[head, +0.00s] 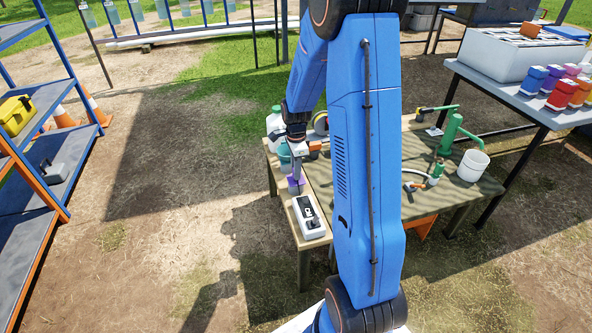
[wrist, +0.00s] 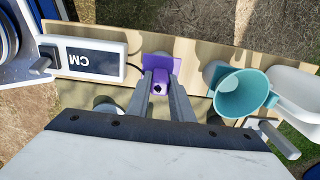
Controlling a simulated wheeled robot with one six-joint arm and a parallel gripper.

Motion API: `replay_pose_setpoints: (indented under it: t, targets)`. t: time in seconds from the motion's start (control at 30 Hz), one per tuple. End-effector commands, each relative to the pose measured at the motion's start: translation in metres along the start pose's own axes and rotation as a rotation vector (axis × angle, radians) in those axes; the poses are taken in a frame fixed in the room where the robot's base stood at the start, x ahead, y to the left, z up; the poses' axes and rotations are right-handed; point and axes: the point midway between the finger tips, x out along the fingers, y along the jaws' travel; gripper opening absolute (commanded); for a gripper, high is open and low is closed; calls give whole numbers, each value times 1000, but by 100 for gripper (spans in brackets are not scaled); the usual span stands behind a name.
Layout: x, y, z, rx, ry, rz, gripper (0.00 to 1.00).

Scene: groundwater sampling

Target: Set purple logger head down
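The purple logger head (wrist: 160,87) sits between my gripper's two fingers in the wrist view, with a dark spot on its near face. My gripper (wrist: 161,80) looks shut on it, a finger touching each side. In the head view the purple piece (head: 296,184) shows below my gripper (head: 297,168), over the wooden board at the table's left edge. I cannot tell whether it touches the board. A white meter marked CM (wrist: 80,59) lies beside it, with a dark cable between them; it also shows in the head view (head: 309,217).
My arm hides the table's middle in the head view. A white bucket (head: 473,166) and green pipework (head: 450,133) stand on the table's right.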

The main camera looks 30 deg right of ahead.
Motion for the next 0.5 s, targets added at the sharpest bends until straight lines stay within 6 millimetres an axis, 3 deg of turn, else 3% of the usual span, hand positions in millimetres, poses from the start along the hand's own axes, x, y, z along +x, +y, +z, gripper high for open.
replay_pose_setpoints:
  t: [0.03, 0.1, 0.5]
  targets:
    - [0, 0, 0, 0, 0, 0, 30]
    - [0, 0, 0, 0, 0, 0, 39]
    - [-8, 0, 0, 0, 0, 0, 39]
